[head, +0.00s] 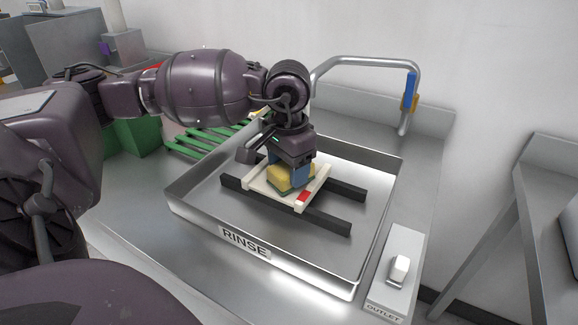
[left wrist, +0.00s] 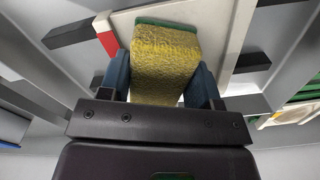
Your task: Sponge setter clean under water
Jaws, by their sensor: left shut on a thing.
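My left gripper (head: 291,172) is shut on a yellow sponge (head: 284,180) with a green scouring side. In the left wrist view the sponge (left wrist: 165,62) sits between the two blue fingers of the gripper (left wrist: 164,80). The setter (head: 318,184), a pale flat plate with raised side edges and a red mark, lies on two dark bars inside the rinse basin (head: 215,221). The sponge is on or just over the setter; contact is hard to tell. The faucet (head: 366,62) has a blue-and-orange part near its outlet end. My right gripper is not in view.
An outlet panel (head: 380,283) with a white switch (head: 399,268) is right of the basin. A green slatted rack (head: 185,150) stands at the left behind the basin, near a green block (head: 137,137). The dark bars (head: 333,222) cross the basin. A separate metal table (head: 545,190) is at the right.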

